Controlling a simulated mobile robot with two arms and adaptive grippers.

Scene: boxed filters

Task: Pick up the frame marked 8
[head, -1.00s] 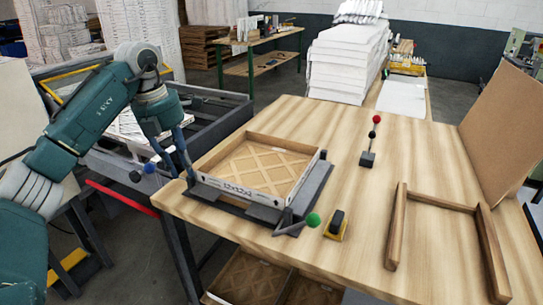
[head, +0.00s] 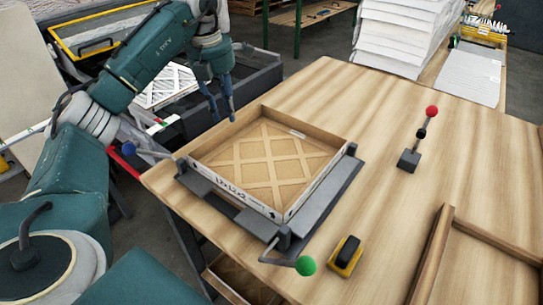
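A square tan frame with a lattice panel (head: 262,160) lies flat in a dark grey fixture (head: 325,196) near the left edge of the wooden table. Its white front side carries printed text that looks like a size; I cannot make out an 8 on it. My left gripper (head: 223,114) points down just beyond the frame's back left corner, its two fingers apart and nothing between them. Whether it touches the frame's edge is unclear. My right gripper is not in view.
A wooden U-shaped guide (head: 436,250) is at lower right. White filters (head: 410,35) are stacked behind. A grey cart (head: 255,82) stands left.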

